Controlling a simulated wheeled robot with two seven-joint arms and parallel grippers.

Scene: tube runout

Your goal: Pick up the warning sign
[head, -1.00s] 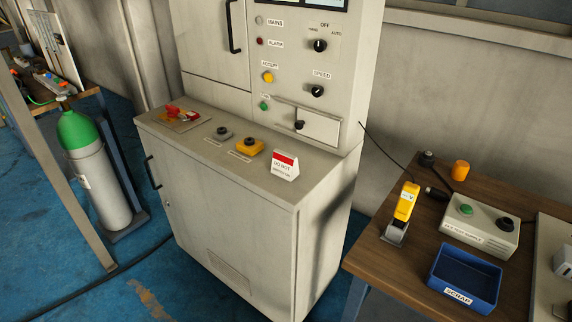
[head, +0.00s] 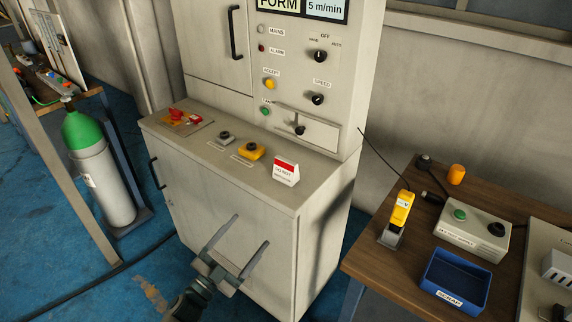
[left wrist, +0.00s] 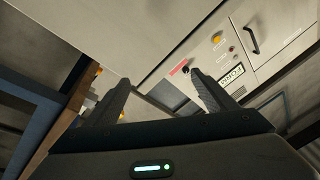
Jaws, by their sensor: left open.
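The warning sign (head: 285,171) is a small white tent-shaped card with a red band. It stands upright near the front right corner of the grey cabinet's ledge (head: 235,180). My left gripper (head: 252,231) is open and empty in front of the cabinet, below and left of the sign and apart from it. In the left wrist view the open fingers (left wrist: 160,78) point towards the cabinet. A small red patch (left wrist: 179,67) between the fingertips there may be the sign's band. My right gripper is in neither view.
A yellow-based button (head: 250,151), a grey-based button (head: 224,137) and a red switch (head: 178,115) sit left along the ledge. The control panel (head: 300,75) rises behind. A wooden table (head: 365,262) with a blue scrap bin (head: 455,278) stands right. A gas cylinder (head: 103,180) stands left.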

